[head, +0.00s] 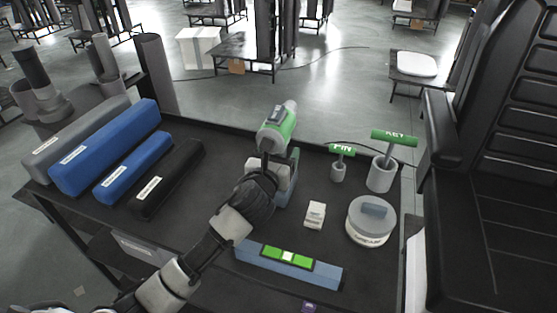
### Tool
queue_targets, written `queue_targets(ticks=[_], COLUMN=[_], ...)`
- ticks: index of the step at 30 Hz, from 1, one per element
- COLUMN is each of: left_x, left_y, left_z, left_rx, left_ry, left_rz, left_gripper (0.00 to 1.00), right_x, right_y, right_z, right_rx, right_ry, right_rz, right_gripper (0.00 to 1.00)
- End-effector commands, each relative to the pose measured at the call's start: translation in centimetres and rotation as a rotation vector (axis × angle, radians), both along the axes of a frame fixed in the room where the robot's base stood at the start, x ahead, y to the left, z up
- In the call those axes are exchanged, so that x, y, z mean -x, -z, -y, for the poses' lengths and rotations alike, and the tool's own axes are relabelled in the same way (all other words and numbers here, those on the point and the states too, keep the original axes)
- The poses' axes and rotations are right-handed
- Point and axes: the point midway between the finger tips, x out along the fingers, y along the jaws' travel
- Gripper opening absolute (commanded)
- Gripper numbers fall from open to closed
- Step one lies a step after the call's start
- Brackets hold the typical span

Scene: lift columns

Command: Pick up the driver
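The driver (279,128), with a green and light grey head, stands upright on the dark table at its middle. A blue-grey part (288,190) below the head seems to be its base. My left arm comes in from the lower left, and its gripper (272,165) is at the driver's handle, just below the head. The wrist and gripper hide most of the handle. I cannot tell whether the fingers are closed on it or only around or beside it. My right gripper is not in view.
Blue, grey and black long blocks (118,150) lie at the left. A level (290,264) lies in front of the driver. A small white box (315,215), a round tin (371,221) and green-handled PIN (342,150) and KEY (394,138) tools stand right. A black column (480,130) borders the table.

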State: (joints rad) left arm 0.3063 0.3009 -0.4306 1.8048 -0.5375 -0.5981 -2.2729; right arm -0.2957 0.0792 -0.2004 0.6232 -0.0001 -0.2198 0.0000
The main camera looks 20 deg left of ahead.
Motion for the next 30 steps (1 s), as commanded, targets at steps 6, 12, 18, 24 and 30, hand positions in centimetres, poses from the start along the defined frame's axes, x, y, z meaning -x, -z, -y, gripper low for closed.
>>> queue_targets(ticks=[6,12,18,24,30], left_x=[0.0,0.0,0.0,0.0,0.0], left_y=[0.0,0.0,0.0,-0.4,-1.8], left_z=[0.0,0.0,0.0,0.0,-0.1], left_rx=[0.000,0.000,0.000,0.001,-0.001], left_ry=[0.000,0.000,0.000,0.001,0.001], left_rz=[0.000,0.000,0.000,0.008,0.013], left_gripper=[0.65,0.34,0.03,0.00,0.00], right_x=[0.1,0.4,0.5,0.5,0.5], right_y=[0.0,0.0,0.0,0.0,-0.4], right_z=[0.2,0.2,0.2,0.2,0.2], right_rx=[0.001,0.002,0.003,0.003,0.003], right_ry=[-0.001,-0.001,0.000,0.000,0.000], right_rz=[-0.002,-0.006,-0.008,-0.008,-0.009], right_gripper=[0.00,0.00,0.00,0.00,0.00])
